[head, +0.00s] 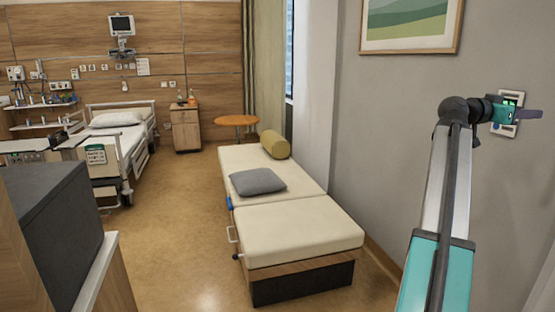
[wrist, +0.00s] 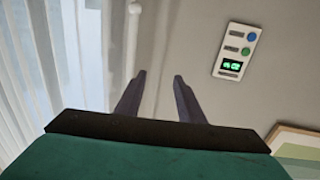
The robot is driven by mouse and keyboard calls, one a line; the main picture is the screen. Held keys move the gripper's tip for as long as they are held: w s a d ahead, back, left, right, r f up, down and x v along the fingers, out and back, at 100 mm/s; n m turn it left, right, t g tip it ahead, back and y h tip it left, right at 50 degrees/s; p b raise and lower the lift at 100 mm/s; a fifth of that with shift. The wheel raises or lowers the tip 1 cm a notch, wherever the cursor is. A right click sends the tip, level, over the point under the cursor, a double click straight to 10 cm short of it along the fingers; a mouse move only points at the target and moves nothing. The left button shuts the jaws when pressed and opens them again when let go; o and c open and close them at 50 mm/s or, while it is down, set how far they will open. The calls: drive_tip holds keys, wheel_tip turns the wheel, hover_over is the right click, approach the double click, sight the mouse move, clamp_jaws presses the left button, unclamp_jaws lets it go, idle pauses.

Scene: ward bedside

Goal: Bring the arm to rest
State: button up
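My arm reaches up along the right side of the head view. My gripper (head: 528,114) is at its end, in front of the grey wall and overlapping a small white wall panel (head: 507,98) from this view. In the wrist view my gripper (wrist: 157,78) shows two dark fingers set apart with nothing between them. I cannot tell the exact gap between gripper and wall.
A framed picture (head: 411,24) hangs on the wall left of my gripper. A daybed (head: 300,232) with a grey cushion (head: 257,181) stands along that wall. A hospital bed (head: 128,144) and bedside cabinet (head: 185,130) are farther back. The floor (head: 175,225) between the beds is clear.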

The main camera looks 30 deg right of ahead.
drive_tip(key=w+a+f+n+t+y+p, duration=0.1)
drive_tip(key=w+a+f+n+t+p, duration=0.3)
drive_tip(key=w+f, duration=0.9)
drive_tip(key=w+a+f+n+t+y+p, duration=0.15)
drive_tip(key=w+a+f, duration=0.35)
drive_tip(key=w+f, duration=0.85)
drive_tip(key=w+a+f+n+t+y+p, duration=0.1)
drive_tip(key=w+a+f+n+y+p, duration=0.15)
drive_tip(key=w+a+f, duration=0.7)
drive_tip(key=w+a+f+n+t+y+p, duration=0.1)
drive_tip(key=w+a+f+n, duration=0.15)
drive_tip(key=a+f, duration=1.4)
drive_tip(key=s+a+f+n+g+y+p, duration=0.15)
drive_tip(key=s+a+f, duration=0.25)
drive_tip(key=a+f, duration=0.4)
drive_tip(key=s+a+f+n+y+p, duration=0.1)
drive_tip(key=s+a+f+n+y, duration=0.1)
drive_tip(key=s+a+f, duration=0.45)
drive_tip(key=s+a+f+n+g+y+p, duration=0.1)
drive_tip(key=s+a+f+n+p, duration=0.15)
drive_tip(key=a+f, duration=0.7)
drive_tip(key=s+a+f+n+g+y, duration=0.2)
drive_tip(key=s+a+y, duration=0.1)
drive_tip(key=s+a, duration=0.7)
drive_tip(key=s+a+f+n+g+y+p, duration=0.1)
drive_tip(key=s+a+f+n+g+y, duration=0.1)
drive_tip(key=s+a, duration=0.9)
drive_tip(key=shift+s+f+n+g+y, duration=0.3)
drive_tip(key=shift+s+f+n+y, duration=0.45)
drive_tip(key=shift+s, duration=2.65)
